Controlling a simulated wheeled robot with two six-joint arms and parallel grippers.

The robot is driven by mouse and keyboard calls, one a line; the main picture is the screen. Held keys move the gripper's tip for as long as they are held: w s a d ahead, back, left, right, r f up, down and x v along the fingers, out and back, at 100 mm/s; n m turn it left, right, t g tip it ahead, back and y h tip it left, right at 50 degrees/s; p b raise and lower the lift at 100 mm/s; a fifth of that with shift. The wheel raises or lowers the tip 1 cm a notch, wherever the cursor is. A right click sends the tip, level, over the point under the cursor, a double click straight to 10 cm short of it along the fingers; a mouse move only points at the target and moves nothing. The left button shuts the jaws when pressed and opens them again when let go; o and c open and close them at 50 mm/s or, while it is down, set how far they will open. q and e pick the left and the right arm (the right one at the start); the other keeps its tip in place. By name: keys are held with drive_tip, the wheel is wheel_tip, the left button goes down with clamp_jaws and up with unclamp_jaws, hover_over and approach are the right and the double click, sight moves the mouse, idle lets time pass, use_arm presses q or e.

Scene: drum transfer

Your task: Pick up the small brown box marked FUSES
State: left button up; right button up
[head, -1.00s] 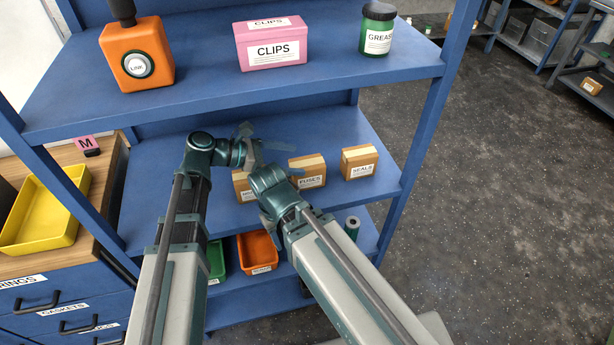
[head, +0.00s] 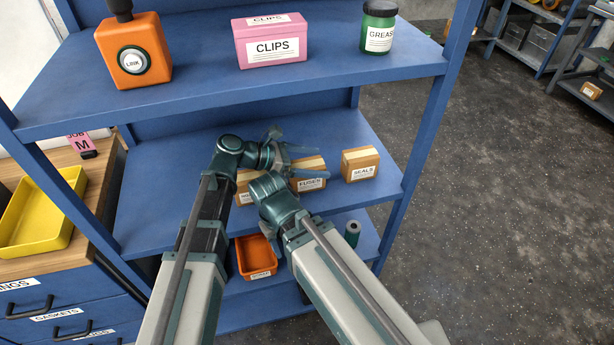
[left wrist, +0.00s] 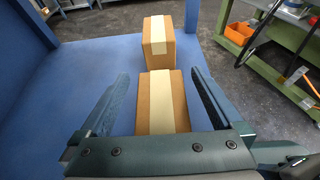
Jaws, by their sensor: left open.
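The small brown FUSES box (head: 312,185) stands on the middle blue shelf, with a cream strip along its top. My left gripper (head: 312,161) is open at this box, with one finger across its upper front in the head view. In the left wrist view, the near brown box (left wrist: 161,100) sits between the two open fingers, with a gap on each side. My right gripper (head: 270,200) is in front of the shelf, lower and to the left of the FUSES box; its fingers are not clear.
The SEALS box (head: 360,165) stands right of the FUSES box and shows beyond it in the left wrist view (left wrist: 158,45). Another brown box (head: 243,190) stands to the left, partly hidden by my arms. The upper shelf (head: 200,90) overhangs. An orange bin (head: 257,258) is below.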

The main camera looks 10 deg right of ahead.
use_arm(q)
clamp_jaws()
idle(0.3)
drive_tip(key=shift+r, duration=0.1)
wheel_tip(320, 180, up, 10)
drive_tip(key=p, duration=1)
